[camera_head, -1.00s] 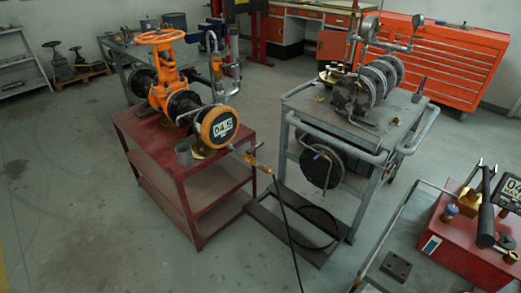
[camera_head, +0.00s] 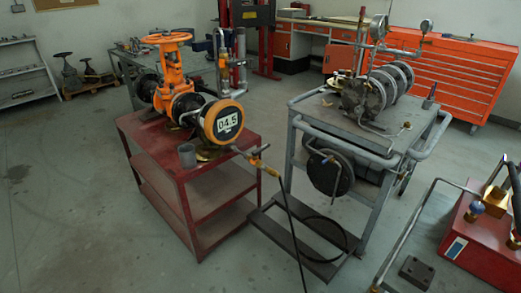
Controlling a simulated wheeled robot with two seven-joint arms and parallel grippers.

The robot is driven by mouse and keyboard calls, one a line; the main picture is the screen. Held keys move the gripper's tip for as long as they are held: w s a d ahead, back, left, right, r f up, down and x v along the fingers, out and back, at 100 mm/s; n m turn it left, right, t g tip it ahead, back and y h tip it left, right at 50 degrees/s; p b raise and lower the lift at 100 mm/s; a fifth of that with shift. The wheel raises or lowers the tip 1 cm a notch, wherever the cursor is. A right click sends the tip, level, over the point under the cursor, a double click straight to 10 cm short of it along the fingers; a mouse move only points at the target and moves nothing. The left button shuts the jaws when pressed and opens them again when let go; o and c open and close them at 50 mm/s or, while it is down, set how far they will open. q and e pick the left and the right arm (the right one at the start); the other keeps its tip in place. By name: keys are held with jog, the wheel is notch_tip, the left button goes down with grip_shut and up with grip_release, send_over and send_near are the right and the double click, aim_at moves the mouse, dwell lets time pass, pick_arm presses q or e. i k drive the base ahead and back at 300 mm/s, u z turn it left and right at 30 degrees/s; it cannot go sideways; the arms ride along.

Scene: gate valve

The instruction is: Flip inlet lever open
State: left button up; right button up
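The orange gate valve (camera_head: 172,77) stands upright on a red metal stand (camera_head: 180,185), with its orange handwheel on top. A round orange-rimmed gauge reading 04.5 (camera_head: 223,122) faces me at its near end. Below the gauge, a small yellow fitting (camera_head: 262,162) with a thin handle sits on the inlet line, and a black hose (camera_head: 289,215) runs down from it. I cannot tell for sure whether this handle is the inlet lever or how it is set. Neither of my grippers is in view.
A red unit (camera_head: 478,245) sits at the lower right, beside a dark block (camera_head: 417,271).

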aim_at(255, 152)
jog(key=u, duration=0.5)
jog(key=i, duration=1.6)
jog(key=u, duration=0.1)
